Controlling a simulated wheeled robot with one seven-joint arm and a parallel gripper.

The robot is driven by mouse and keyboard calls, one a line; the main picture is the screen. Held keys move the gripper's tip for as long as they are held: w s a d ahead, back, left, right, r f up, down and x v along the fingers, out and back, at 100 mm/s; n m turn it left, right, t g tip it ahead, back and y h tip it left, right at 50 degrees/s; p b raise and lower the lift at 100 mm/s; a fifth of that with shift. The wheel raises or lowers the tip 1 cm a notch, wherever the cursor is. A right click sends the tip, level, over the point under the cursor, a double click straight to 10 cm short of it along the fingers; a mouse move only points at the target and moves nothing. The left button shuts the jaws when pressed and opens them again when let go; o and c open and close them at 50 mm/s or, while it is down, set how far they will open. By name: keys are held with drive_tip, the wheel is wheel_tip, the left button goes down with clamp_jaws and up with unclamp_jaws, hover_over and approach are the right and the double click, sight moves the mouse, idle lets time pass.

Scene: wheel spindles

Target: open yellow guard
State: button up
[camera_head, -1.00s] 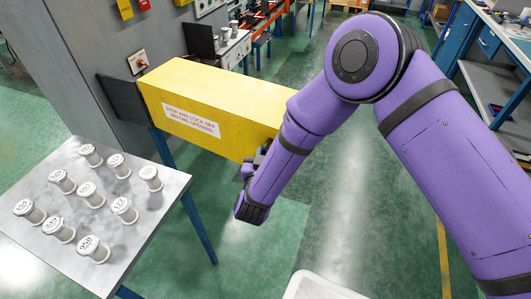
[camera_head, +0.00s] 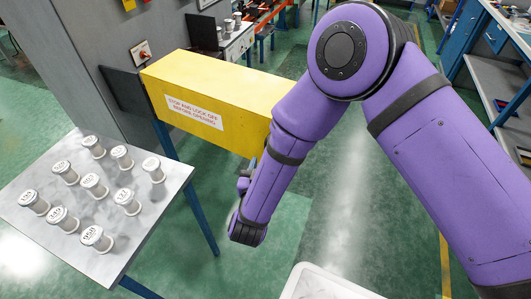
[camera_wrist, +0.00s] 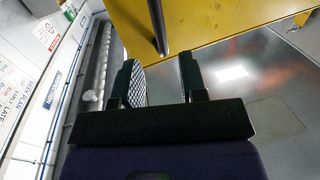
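The yellow guard (camera_head: 180,105) is a long box in the head view, with a white label (camera_head: 194,112) reading "STOP AND LOCK OFF BEFORE OPENING". My forearm covers its right end. In the wrist view, the guard's yellow face (camera_wrist: 225,22) fills the top. A dark bar (camera_wrist: 157,22), which looks like its handle, runs down from the top edge. My gripper (camera_wrist: 160,68) is open, its two fingers apart and empty. The bar's lower end lies in line with the gap between the fingertips; I cannot tell whether it is between them. My fingers are hidden in the head view.
A grey table (camera_head: 150,215) with several labelled white spools stands at the left. A red switch (camera_head: 143,54) is on the grey cabinet (camera_head: 95,65). A white bin (camera_head: 325,283) is at the bottom. Green floor is clear below the guard. A shelf bench (camera_head: 490,75) stands at right.

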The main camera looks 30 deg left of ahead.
drive_tip(key=shift+v, duration=1.8)
